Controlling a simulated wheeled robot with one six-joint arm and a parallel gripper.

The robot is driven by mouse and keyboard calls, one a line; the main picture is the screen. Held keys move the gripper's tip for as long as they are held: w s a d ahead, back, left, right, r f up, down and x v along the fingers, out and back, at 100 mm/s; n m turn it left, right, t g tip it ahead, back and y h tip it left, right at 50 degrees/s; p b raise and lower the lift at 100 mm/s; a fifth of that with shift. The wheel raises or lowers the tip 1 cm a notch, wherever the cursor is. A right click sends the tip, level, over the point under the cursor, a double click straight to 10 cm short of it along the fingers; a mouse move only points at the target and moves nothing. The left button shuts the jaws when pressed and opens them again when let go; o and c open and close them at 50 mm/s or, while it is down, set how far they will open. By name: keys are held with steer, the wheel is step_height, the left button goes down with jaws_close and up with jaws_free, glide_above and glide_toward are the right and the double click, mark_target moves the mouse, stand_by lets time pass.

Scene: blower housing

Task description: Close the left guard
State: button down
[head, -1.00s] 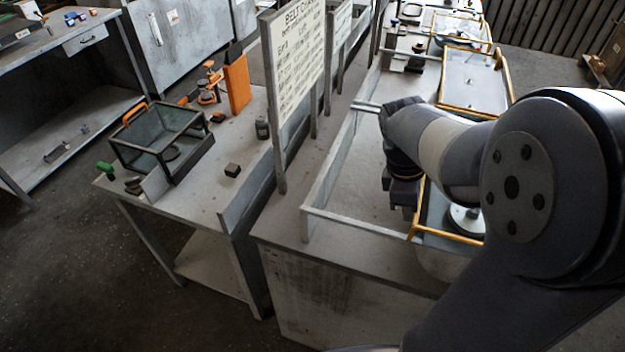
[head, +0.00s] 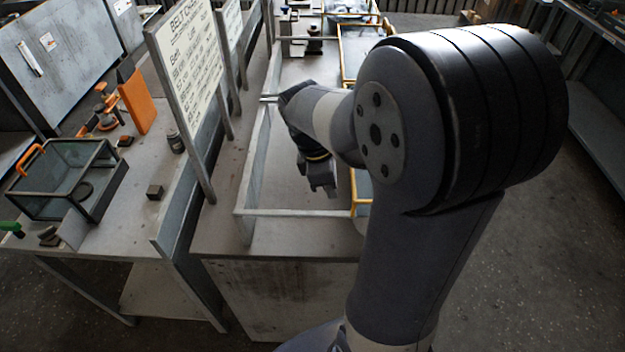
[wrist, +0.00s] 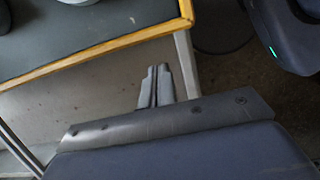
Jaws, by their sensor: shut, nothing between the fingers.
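Yellow-edged guards stand along the long bench. The near one (head: 354,190) is mostly hidden behind my arm in the head view. In the wrist view its yellow edge (wrist: 110,45) frames a dark grey area at the upper left. Another guard (head: 364,44) shows behind it, partly covered by my arm. I cannot tell which one is the left guard, nor how far the near one is open. My gripper (wrist: 155,75) is shut and empty, its tips apart from the yellow edge in the wrist picture. In the head view my gripper (head: 326,190) hangs left of the near guard.
A low grey rail (head: 290,213) borders the near end of the bench. Sign boards (head: 188,70) stand along its left side. A side table at left holds a glass-sided box (head: 65,180), an orange panel (head: 137,100) and small blocks. Open floor (head: 540,250) lies at right.

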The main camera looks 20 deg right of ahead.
steer(key=v, duration=1)
steer(key=shift+w+a+b, duration=0.15)
steer(key=shift+a+b, duration=0.3)
steer(key=shift+f, duration=0.1)
steer(key=s+d+f, duration=0.2)
steer(key=d+f, duration=0.3)
steer(key=f, duration=0.4)
steer(key=shift+s+d+f, duration=0.2)
steer(key=shift+d+f, duration=0.05)
steer(key=shift+d, duration=0.15)
